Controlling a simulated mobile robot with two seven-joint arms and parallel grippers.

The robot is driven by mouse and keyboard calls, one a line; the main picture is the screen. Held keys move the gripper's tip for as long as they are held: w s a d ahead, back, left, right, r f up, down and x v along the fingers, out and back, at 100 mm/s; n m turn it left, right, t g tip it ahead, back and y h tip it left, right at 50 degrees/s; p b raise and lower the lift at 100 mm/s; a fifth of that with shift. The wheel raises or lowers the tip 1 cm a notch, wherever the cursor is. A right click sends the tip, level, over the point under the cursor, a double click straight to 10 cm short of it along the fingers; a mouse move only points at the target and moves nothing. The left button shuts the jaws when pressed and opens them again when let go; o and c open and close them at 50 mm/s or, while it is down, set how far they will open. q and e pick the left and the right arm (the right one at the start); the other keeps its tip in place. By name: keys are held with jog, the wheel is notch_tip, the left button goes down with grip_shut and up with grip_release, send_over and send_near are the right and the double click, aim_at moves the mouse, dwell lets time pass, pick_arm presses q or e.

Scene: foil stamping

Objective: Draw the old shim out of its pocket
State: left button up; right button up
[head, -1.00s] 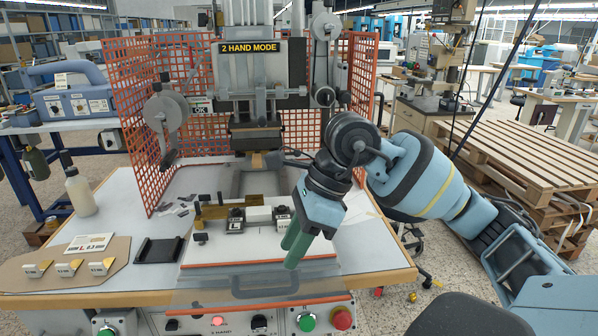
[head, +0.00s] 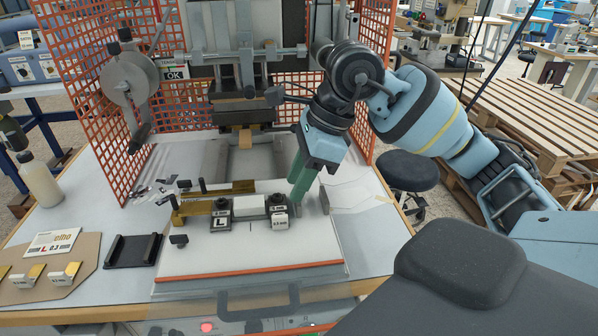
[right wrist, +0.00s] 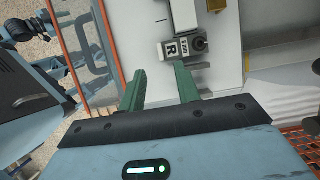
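The fixture on the white plate (head: 250,252) carries a left block marked L (head: 219,218) and a right block (head: 279,205), each with a dark knob. A white tag with small print (head: 280,222) sits at the front of the right block; I take it as the old shim's tab. The right wrist view shows a block marked R (right wrist: 171,48) with its knob. My right gripper (head: 299,196) has green fingers, just right of the right block. In the right wrist view the fingers (right wrist: 160,78) stand apart with nothing between them. My left gripper is out of view.
A brown board (head: 75,290) with yellow-and-white tabbed pieces (head: 65,275) and a card (head: 53,243) lies at left. A black tray (head: 133,251) is beside it. The press head (head: 240,112) and orange mesh guards (head: 92,100) stand behind. A bottle (head: 39,180) stands at far left.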

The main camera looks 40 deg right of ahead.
aim_at(280, 217)
jog(key=shift+x, duration=3.9)
grip_shut()
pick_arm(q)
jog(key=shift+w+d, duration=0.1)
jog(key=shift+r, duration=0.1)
pick_arm(e)
jog(key=shift+s, duration=0.1)
